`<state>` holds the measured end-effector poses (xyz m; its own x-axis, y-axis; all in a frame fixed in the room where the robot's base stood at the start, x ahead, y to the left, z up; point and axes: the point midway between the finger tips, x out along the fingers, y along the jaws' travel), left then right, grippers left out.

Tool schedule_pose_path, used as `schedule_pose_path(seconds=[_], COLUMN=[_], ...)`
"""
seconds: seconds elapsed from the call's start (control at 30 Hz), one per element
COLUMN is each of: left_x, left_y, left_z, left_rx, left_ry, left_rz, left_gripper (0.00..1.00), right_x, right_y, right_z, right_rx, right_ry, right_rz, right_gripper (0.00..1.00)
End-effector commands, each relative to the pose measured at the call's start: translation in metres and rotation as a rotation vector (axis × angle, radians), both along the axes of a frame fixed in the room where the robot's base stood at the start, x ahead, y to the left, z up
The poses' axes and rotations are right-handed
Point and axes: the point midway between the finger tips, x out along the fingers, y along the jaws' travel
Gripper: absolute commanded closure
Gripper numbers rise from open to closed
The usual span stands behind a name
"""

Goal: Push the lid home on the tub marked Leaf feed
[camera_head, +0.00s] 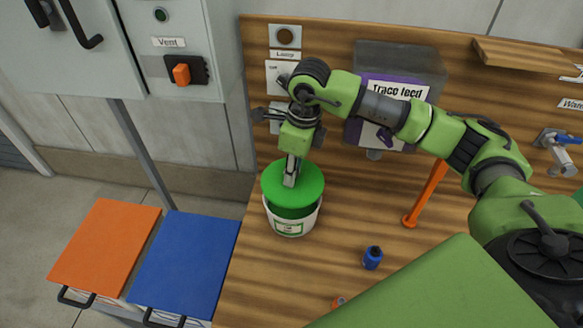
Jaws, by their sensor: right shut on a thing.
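The white tub (283,226) stands on the wooden bench near its left edge. Its front label has a green border, with print too small to read. A round bright green lid (313,188) is over the tub's mouth, set toward the back. A darker green band shows between the lid and the tub's front rim; I cannot tell whether the lid touches the rim. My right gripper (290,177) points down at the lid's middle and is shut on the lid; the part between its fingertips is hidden. My left gripper is not in view.
A grey box marked Trace feed (398,91) is on the back panel. Orange (106,245) and blue (186,262) topped boxes are at left. A blue-handled tap (561,139) is at right.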

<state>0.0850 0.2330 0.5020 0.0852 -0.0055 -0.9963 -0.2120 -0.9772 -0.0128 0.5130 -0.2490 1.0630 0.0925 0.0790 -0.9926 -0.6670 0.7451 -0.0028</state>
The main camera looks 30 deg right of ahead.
Motion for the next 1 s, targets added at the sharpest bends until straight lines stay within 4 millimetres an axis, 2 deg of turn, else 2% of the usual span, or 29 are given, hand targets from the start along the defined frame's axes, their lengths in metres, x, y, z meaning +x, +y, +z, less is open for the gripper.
schedule_pose_path(seconds=[0.2, 0.63, 1.0], left_x=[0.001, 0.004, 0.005], left_y=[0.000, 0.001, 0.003], left_z=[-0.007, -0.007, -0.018], left_rx=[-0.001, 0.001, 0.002], left_ry=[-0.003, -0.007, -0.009], left_rz=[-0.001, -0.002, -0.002], left_gripper=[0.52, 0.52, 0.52], right_x=[0.000, 0.000, 0.000], right_y=[0.000, 0.000, 0.000], right_z=[-0.015, -0.016, -0.025], right_rx=[0.000, 0.000, 0.000], right_ry=[0.001, 0.000, 0.000], right_rz=[0.000, 0.000, 0.000], right_gripper=[0.99, 0.99, 0.99])
